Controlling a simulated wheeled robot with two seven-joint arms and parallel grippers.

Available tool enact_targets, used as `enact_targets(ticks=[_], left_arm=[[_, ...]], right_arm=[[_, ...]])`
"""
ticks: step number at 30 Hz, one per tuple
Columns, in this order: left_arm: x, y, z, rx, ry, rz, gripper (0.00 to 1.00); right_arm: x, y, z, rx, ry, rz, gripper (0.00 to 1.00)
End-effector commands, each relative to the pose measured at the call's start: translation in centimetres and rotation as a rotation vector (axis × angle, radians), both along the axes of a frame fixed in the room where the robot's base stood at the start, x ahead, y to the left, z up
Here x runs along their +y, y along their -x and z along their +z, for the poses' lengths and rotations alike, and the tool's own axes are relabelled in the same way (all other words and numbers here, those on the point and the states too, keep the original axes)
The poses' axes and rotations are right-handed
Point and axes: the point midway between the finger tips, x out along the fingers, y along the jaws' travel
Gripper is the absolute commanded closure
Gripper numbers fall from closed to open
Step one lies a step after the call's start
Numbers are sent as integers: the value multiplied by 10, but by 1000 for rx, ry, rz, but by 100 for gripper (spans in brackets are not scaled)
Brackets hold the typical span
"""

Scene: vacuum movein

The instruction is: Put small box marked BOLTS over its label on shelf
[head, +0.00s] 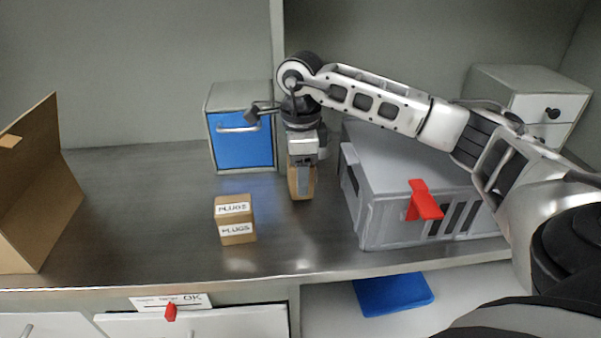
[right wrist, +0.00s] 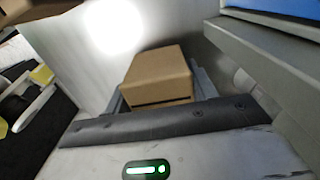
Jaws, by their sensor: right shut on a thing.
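My right gripper (head: 303,178) points down at the middle of the counter and is shut on a small brown cardboard box (head: 294,184). The held box also shows between the fingers in the right wrist view (right wrist: 158,76). No writing on it is readable, and I cannot tell whether it touches the counter. A second small brown box (head: 236,228), marked PLUGS on its top and front, stands on the counter to the left and nearer. No label reading BOLTS is visible. My left gripper is not in view.
A grey cabinet with a blue door (head: 240,140) stands behind the held box. A grey case with a red latch (head: 380,215) is close on the right. A large open carton (head: 40,190) stands at the left. The counter (head: 140,190) between carton and PLUGS box is clear.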

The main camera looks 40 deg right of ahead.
Motion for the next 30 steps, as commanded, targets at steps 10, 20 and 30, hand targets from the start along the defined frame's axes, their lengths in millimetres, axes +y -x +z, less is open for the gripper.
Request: enact_targets(ticks=[10,20,30], left_arm=[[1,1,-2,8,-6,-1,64],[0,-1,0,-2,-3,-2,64],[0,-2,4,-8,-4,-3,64]], right_arm=[[0,-1,-12,-4,0,-1,72],[0,0,-15,-2,0,-1,22],[0,-1,-6,-5,0,-1,22]])
